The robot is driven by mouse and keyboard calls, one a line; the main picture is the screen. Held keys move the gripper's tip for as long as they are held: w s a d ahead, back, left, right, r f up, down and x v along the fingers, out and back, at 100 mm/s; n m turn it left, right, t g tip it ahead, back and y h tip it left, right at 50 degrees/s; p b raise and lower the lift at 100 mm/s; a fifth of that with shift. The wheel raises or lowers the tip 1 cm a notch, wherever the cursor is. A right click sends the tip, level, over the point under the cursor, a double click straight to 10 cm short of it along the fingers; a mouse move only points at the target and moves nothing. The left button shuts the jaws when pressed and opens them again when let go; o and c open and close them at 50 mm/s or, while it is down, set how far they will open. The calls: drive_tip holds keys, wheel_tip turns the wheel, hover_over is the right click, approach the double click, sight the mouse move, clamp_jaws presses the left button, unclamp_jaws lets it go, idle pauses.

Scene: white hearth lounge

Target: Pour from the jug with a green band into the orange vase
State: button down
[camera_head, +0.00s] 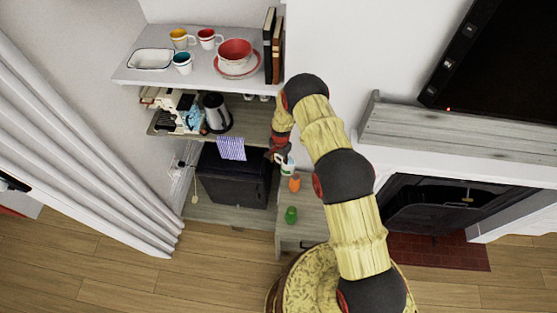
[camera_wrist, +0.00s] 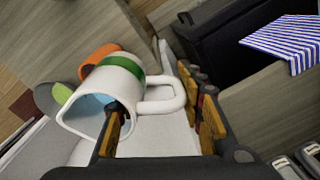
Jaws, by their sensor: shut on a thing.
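The white jug with a green band (camera_wrist: 122,65) is in my gripper (camera_wrist: 165,125), with the fingers at its handle and rim side. Its open mouth faces the wrist camera, and its inside looks light blue. In the head view the jug (camera_head: 287,160) shows small beside my gripper (camera_head: 277,150), just above the orange vase (camera_head: 295,184) in the picture. The orange vase (camera_wrist: 97,55) is partly hidden behind the jug in the wrist view. I cannot tell the jug's exact tilt, or whether it touches the vase.
A green object (camera_head: 291,214) stands in front of the vase on the low surface. A dark box-like appliance (camera_head: 235,178) with a striped cloth (camera_head: 231,148) is to the left. A kettle (camera_head: 216,112) stands on the shelf above. Crockery fills the top shelf (camera_head: 205,75).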

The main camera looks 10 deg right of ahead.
sight(279, 156)
drive_tip(key=shift+r, duration=0.2)
drive_tip(key=shift+r+p, duration=0.3)
drive_tip(key=shift+r, duration=1.6)
drive_tip(key=shift+f+b, duration=0.15)
drive_tip(key=shift+b, duration=0.2)
